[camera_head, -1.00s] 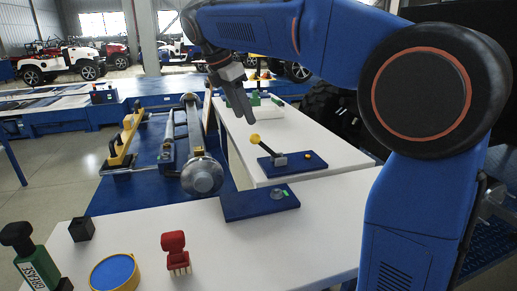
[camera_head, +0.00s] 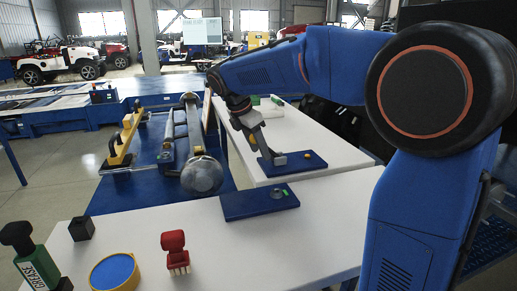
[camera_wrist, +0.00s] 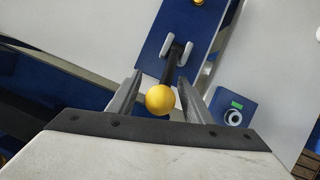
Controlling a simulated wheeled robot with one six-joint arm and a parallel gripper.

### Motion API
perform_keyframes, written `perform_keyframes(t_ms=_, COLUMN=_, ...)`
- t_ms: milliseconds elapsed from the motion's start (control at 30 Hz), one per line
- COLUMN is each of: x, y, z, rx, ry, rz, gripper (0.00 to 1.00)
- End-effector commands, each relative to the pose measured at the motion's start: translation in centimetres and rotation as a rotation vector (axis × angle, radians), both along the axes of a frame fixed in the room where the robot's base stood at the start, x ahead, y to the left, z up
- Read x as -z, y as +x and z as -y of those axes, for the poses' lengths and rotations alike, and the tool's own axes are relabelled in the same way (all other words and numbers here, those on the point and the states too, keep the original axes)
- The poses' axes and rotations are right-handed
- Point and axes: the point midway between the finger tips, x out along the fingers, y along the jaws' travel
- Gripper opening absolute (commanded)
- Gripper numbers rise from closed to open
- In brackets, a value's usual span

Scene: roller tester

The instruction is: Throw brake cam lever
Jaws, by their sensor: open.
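The brake cam lever is a dark rod with a yellow ball knob (camera_wrist: 160,99), hinged in a grey bracket (camera_head: 280,158) on a blue base plate (camera_head: 308,165) on the white table. In the wrist view my gripper (camera_wrist: 160,78) is open, with one finger on each side of the knob and rod. Gaps show between the knob and both fingers. The rod runs from the knob up to the bracket in that view.
A second blue plate (camera_head: 255,204) with a metal ring and green mark sits in front. A silver roller (camera_head: 202,176) and yellow bar (camera_head: 122,145) stand left. A red object (camera_head: 175,252), black cube (camera_head: 82,228), blue-topped yellow disc (camera_head: 115,271) and grease bottle (camera_head: 36,262) occupy the front table.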

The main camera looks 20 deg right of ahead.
Motion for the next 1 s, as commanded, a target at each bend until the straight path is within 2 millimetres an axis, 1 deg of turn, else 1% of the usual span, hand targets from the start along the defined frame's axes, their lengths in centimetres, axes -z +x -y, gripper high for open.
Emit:
perform_keyframes(t_ms=267, x=0.1, y=0.0, z=0.0, rx=0.0, ry=0.0, rz=0.0, gripper=0.46)
perform_keyframes(t_ms=367, x=0.1, y=0.0, z=0.0, rx=0.0, ry=0.0, rz=0.0, gripper=0.24)
perform_keyframes(t_ms=400, x=0.1, y=0.0, z=0.0, rx=0.0, ry=0.0, rz=0.0, gripper=0.15)
perform_keyframes(t_ms=467, x=0.1, y=0.0, z=0.0, rx=0.0, ry=0.0, rz=0.0, gripper=0.0)
perform_keyframes(t_ms=767, x=-0.1, y=0.0, z=0.2, rx=0.001, ry=0.022, rz=0.001, gripper=0.0)
perform_keyframes(t_ms=1000, x=-1.0, y=0.0, z=0.9, rx=0.004, ry=0.132, rz=0.004, gripper=0.0)
